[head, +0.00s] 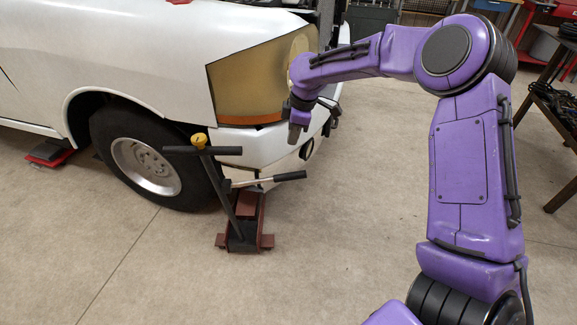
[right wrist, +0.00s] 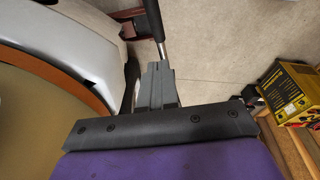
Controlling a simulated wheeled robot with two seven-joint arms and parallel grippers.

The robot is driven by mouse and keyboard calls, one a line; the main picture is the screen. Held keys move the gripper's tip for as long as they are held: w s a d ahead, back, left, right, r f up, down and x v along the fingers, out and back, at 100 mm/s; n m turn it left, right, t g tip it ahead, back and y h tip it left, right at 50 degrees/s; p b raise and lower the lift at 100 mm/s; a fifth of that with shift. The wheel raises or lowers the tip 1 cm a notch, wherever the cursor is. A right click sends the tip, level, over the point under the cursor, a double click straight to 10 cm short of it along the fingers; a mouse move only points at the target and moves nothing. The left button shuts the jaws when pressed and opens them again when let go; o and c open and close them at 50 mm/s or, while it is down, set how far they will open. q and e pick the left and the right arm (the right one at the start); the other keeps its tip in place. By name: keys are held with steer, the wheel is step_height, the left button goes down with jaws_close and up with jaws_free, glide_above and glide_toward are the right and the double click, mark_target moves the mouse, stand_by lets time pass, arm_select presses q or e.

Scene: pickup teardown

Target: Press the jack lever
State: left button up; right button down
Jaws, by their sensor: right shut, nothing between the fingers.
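The red floor jack (head: 243,236) stands on the floor at the truck's front corner, beside the front wheel. Its dark T-shaped handle (head: 203,151) with a yellow knob rises toward the upper left. A lever (head: 276,179) with a black grip sticks out to the right from the jack. My right gripper (head: 294,132) is shut and empty, pointing down in front of the headlight, above the lever's grip and apart from it in the head view. In the right wrist view the shut fingers (right wrist: 157,82) point toward the lever (right wrist: 155,22); whether they touch cannot be told. My left gripper is out of view.
The white truck (head: 120,60) fills the left, with its headlight (head: 240,85) and bumper close to my right gripper. Another red jack or stand (head: 48,152) is under the truck. A dark metal table (head: 555,120) stands at the right. The floor in front is clear.

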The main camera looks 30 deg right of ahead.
steer(key=shift+a, duration=0.1)
steer(key=p, duration=0.1)
glide_toward(287, 174)
steer(key=f, duration=0.3)
steer(key=w+f, duration=0.1)
steer(key=f, duration=0.1)
steer(key=shift+a, duration=0.35)
steer(key=shift+d+f, duration=0.2)
steer(key=shift+f, duration=0.25)
